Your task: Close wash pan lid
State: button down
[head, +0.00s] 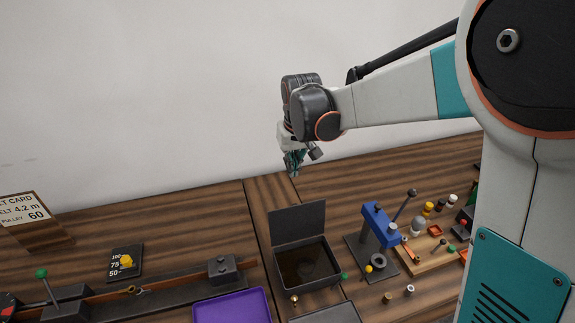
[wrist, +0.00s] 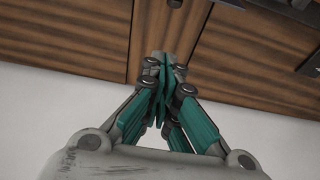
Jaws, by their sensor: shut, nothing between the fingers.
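The wash pan (head: 309,278) is a dark open box on the wooden bench, with brownish contents inside. Its lid (head: 298,224) stands roughly upright at the pan's back edge, so the pan is open. My gripper (head: 293,172) is above and behind the lid, apart from it, pointing down near the back edge of the bench. In the wrist view the teal fingers (wrist: 163,72) are together with nothing between them. The wrist view shows the bench and wall; a dark edge at its top right cannot be told for sure.
A blue press (head: 379,226) with a lever stands right of the pan. A board (head: 440,250) with several small parts lies farther right. A purple tray (head: 232,307) is at front left. A dark rail (head: 165,296) runs left. The bench behind the lid is clear.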

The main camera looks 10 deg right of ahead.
aim_at(296, 220)
notch_tip(296, 220, down, 10)
jog(key=s+b, duration=0.1)
jog(key=shift+s+r+b, duration=0.2)
jog(key=shift+b, duration=0.1)
dwell(0.4)
dwell(0.4)
